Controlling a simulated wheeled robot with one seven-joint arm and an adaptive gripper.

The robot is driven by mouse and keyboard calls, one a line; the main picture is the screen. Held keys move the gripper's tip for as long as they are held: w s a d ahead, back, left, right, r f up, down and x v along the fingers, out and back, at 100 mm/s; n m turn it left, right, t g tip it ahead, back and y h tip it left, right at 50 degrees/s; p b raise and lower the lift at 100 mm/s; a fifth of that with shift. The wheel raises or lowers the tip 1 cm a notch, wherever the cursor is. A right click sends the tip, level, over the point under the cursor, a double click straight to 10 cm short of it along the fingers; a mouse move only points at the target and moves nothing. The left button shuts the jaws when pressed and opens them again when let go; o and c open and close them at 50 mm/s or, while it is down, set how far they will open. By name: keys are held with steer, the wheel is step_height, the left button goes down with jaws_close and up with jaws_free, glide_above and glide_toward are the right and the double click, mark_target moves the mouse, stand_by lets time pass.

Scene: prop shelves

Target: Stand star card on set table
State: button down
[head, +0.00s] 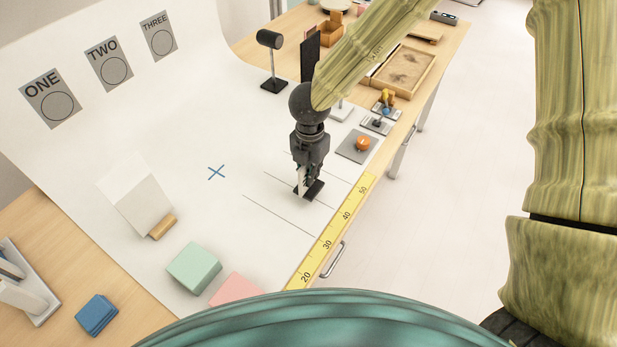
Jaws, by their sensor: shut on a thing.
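My gripper (306,176) points down over the right part of the white-covered set table (215,215). It is shut on a thin pale card (301,184), seen nearly edge-on between the fingers. A flat black base (313,192) shows under the card, at or just above the table surface, among thin ruled lines. I cannot tell whether the base touches the table. No star is visible from this angle, and the fingers hide part of the card.
A yellow ruler (331,232) runs along the front edge. An orange item on a grey square (361,144) and a black lamp-like stand (271,60) are nearby. A white panel with a wooden foot (137,203) and a green block (193,267) stand left. A blue cross (216,172) marks clear surface.

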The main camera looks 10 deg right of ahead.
steer(key=shift+s+f, duration=0.1)
steer(key=shift+f, duration=0.4)
step_height(320, 180, down, 2)
steer(key=shift+a+f+p, duration=0.1)
steer(key=shift+f+p, duration=0.1)
steer(key=shift+p, duration=0.35)
steer(key=shift+f, duration=0.15)
steer(key=c, duration=1.6)
jaws_free()
step_height(320, 180, up, 12)
steer(key=shift+r+b, duration=0.2)
steer(key=shift+b, duration=0.5)
